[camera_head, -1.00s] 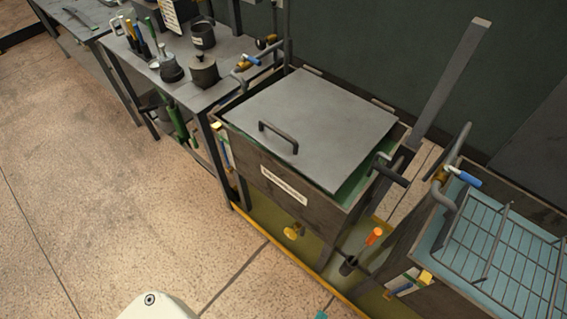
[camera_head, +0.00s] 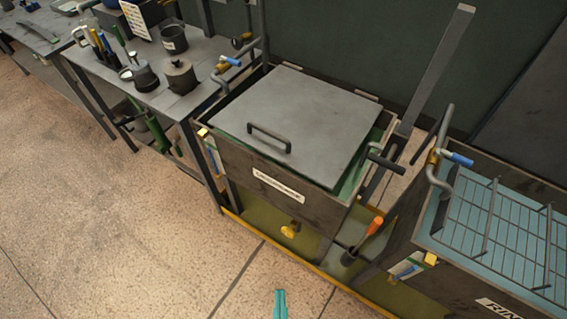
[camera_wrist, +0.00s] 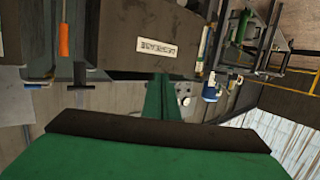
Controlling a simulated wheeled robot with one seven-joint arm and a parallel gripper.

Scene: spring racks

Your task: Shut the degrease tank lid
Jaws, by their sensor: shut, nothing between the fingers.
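The degrease tank (camera_head: 230,155) is a dark box with a white label on its front, standing against the back wall. Its flat grey lid (camera_head: 310,105) lies over the top, with a dark bar handle (camera_head: 269,137) near the front edge. A strip of green interior shows along the lid's right side; I cannot tell whether the front edge rests on the rim. My gripper (camera_head: 280,303) shows as a teal tip at the bottom of the head view, low in front of the tank and apart from it. In the wrist view my gripper (camera_wrist: 160,85) is shut and empty, with the tank's label (camera_wrist: 156,47) beyond.
A rinse tank (camera_head: 450,270) with a wire rack stands at the right. An orange-handled tool (camera_head: 376,226) stands between the tanks. A bench (camera_head: 165,95) with pots is at the left. A grey pipe handle (camera_head: 388,162) juts beside the lid. The floor (camera_head: 120,230) in front is clear.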

